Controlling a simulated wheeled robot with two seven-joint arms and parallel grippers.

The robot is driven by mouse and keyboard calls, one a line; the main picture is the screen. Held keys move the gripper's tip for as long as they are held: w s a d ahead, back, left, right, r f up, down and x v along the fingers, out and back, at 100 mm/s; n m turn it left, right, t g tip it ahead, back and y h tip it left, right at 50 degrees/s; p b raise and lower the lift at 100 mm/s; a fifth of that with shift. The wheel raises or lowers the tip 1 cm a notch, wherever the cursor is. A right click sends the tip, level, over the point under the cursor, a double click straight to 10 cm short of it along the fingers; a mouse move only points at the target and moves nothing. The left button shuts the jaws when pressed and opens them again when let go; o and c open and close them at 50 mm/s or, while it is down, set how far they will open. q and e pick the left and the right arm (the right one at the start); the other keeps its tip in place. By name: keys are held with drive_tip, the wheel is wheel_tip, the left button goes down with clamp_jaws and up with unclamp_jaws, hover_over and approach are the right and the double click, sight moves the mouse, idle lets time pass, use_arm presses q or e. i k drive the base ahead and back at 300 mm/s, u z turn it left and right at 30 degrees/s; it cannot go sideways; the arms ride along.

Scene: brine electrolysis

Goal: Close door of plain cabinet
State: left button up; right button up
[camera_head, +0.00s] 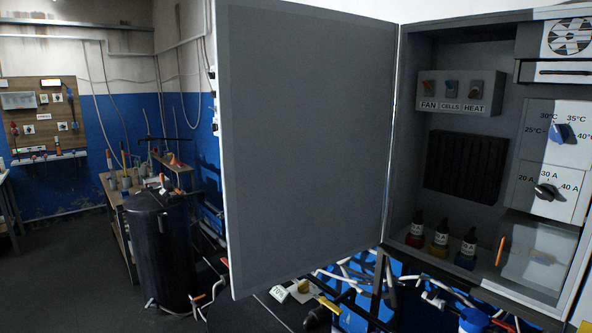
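The plain cabinet (462,48) is at the right, grey inside, with its door (305,140) standing wide open. The door is a large dark grey panel with a pale rim, swung out to the left. Its hinge side meets the cabinet's left edge, and its free edge is at the left. Inside the cabinet are a panel of switches marked FAN, CELLS and HEAT (458,92), a black vented block (465,167) and three small bottles (441,238). I can make out neither of my grippers in this view.
Blue and white pipework crowds the space below. A black barrel (160,245) stands left of the door, beside a workbench. Dark floor (70,270) lies open at the left.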

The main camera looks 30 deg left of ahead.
sight(305, 94)
drive_tip(key=k, duration=0.1)
drive_tip(key=u, duration=2.55)
drive_tip(key=i, duration=3.5)
drive_tip(key=z, duration=4.6)
